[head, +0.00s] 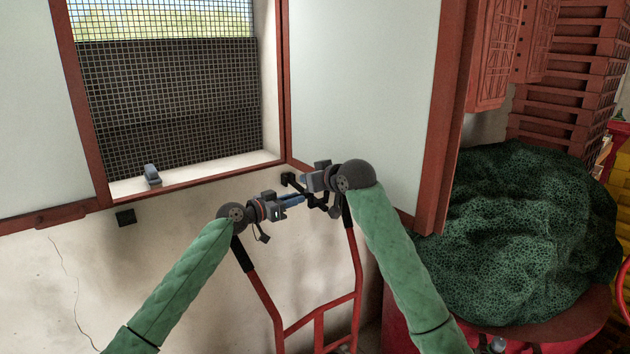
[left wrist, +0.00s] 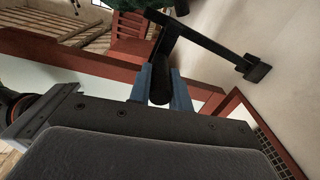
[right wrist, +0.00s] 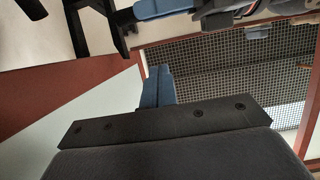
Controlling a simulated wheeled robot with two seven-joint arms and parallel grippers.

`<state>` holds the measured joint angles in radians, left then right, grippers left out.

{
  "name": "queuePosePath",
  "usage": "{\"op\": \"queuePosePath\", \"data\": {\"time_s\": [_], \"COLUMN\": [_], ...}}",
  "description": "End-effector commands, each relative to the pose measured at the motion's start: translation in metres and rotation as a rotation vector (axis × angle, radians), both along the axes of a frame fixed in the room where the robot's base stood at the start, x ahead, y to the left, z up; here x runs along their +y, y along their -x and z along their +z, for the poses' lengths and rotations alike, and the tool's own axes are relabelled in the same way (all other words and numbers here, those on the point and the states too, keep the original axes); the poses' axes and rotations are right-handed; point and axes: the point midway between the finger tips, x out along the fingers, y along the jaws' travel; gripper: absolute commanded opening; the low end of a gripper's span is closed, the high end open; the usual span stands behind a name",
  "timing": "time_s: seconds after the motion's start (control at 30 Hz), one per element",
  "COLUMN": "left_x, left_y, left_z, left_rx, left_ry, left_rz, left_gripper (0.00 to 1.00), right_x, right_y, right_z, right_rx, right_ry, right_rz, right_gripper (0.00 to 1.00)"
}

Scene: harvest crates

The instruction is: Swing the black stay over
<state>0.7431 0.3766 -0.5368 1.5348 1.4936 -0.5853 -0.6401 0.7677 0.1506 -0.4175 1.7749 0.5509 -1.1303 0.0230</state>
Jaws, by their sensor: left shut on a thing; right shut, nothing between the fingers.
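The black stay (head: 290,181) is on the wall below the right shutter, at the window's lower right corner. My left gripper (head: 301,198) is shut on the stay's dark grip. The left wrist view shows the grip between the blue fingers (left wrist: 161,88) and the stay's bar (left wrist: 215,45) running to a block at the wall. My right gripper (head: 304,181) is shut and empty close beside the stay and left gripper. In the right wrist view its blue fingers (right wrist: 159,87) are together, with part of the stay (right wrist: 104,28) beyond them.
The right shutter (head: 365,80) and left shutter (head: 40,110) flank the meshed window (head: 175,100). A grey catch (head: 152,174) stands on the sill. A black block (head: 126,217) is on the wall. A red hand truck (head: 319,322) stands below my grippers. A green heap (head: 520,220) is at right.

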Motion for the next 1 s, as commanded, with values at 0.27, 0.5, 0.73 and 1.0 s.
{"op": "queuePosePath", "data": {"time_s": [0.27,0.5,0.73,1.0], "left_x": [0.001,0.001,0.001,0.001], "left_y": [-0.001,-0.001,-0.001,-0.001], "left_z": [0.0,0.0,0.0,0.0], "left_rx": [-0.001,-0.001,-0.001,0.0], "left_ry": [0.001,0.001,0.001,0.0], "left_rz": [0.002,0.002,0.002,0.002], "left_gripper": [0.0,0.0,0.0,0.0], "right_x": [0.029,0.025,0.025,0.025], "right_y": [-0.038,-0.034,-0.034,-0.034], "right_z": [-0.016,-0.046,-0.055,-0.055], "right_rx": [0.002,0.001,-0.001,0.0], "right_ry": [0.0,0.0,-0.001,0.0], "right_rz": [0.001,0.0,0.0,0.0], "right_gripper": [0.0,0.0,0.0,0.0]}}
